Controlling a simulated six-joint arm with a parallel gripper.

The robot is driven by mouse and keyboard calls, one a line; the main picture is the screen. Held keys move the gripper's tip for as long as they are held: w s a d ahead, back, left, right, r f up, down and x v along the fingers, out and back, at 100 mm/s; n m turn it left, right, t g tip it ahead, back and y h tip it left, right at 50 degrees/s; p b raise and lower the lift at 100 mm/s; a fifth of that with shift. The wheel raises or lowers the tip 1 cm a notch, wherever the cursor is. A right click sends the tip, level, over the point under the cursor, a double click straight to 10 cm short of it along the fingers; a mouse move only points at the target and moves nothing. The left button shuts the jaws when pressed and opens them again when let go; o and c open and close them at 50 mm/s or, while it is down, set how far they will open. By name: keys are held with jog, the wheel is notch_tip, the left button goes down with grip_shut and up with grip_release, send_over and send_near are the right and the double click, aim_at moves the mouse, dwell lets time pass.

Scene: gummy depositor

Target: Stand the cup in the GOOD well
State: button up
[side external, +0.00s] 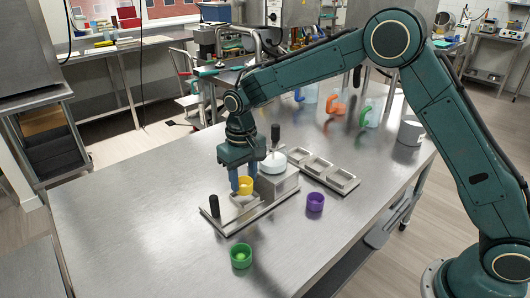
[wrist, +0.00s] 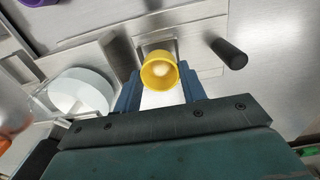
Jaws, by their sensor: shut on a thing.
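A yellow cup (side external: 245,187) is upright between the fingers of my gripper (side external: 243,181), which is shut on it at the metal depositor (side external: 276,186). In the wrist view the yellow cup (wrist: 160,71) shows its open mouth, with something pale inside, between the two blue fingers (wrist: 160,92). I cannot tell whether its base touches the depositor. A metal tray with three wells (side external: 347,186) lies to the right, behind the purple cup. No GOOD marking is readable, and the wells look empty.
A purple cup (side external: 315,203) stands right of the depositor. A green cup (side external: 241,257) with something light green inside stands near the front. Black-handled parts (side external: 214,206) and a white round vessel (side external: 272,165) rise from the depositor. The table's left side is clear.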

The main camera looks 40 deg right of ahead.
jog(key=shift+r, duration=2.45)
